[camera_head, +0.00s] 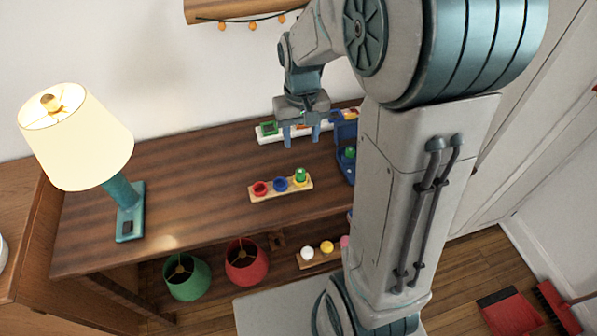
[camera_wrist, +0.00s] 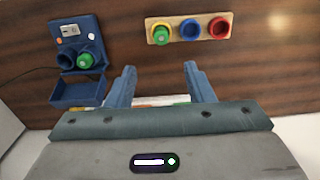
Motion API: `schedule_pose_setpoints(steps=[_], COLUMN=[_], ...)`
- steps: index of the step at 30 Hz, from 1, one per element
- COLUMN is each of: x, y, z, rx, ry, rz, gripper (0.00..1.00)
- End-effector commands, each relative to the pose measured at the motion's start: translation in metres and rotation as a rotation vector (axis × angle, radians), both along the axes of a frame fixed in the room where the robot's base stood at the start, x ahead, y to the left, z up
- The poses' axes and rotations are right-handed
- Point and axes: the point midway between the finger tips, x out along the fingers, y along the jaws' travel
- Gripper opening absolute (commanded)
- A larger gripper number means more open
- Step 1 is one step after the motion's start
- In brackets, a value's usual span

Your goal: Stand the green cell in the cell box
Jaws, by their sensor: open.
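The blue cell box (camera_head: 345,168) is at the table's right side, partly hidden by my arm in the head view. In the wrist view the box (camera_wrist: 66,30) has a switch and two round sockets. One socket holds another green cell (camera_wrist: 84,61); the other looks dark and empty. My gripper (camera_head: 301,133) is open and empty above the table's back, behind the rack. Its fingers (camera_wrist: 160,72) are apart from both.
The rack also has blue (camera_head: 281,184) and red (camera_head: 260,188) cups. A white strip (camera_head: 272,138) with a green frame lies along the back wall. A lamp (camera_head: 120,190) stands at left. The table's middle left is clear. Coloured balls and two shades sit below.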

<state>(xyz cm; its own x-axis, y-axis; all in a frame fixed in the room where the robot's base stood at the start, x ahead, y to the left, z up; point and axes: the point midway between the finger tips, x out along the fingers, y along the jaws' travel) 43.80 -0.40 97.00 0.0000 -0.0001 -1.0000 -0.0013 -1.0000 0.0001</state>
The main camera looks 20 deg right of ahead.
Motion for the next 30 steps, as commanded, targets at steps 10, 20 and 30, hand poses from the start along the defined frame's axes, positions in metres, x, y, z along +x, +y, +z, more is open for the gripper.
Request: schedule_pose_setpoints(steps=[10, 20, 30], x=[-0.001, -0.007, -0.005], y=[0.001, 0.003, 0.003], z=[-0.059, -0.093, -0.115], rx=[0.000, 0.000, 0.000], ry=[0.002, 0.006, -0.001], rz=[0.001, 0.002, 0.001], gripper=[0.48, 0.48, 0.48])
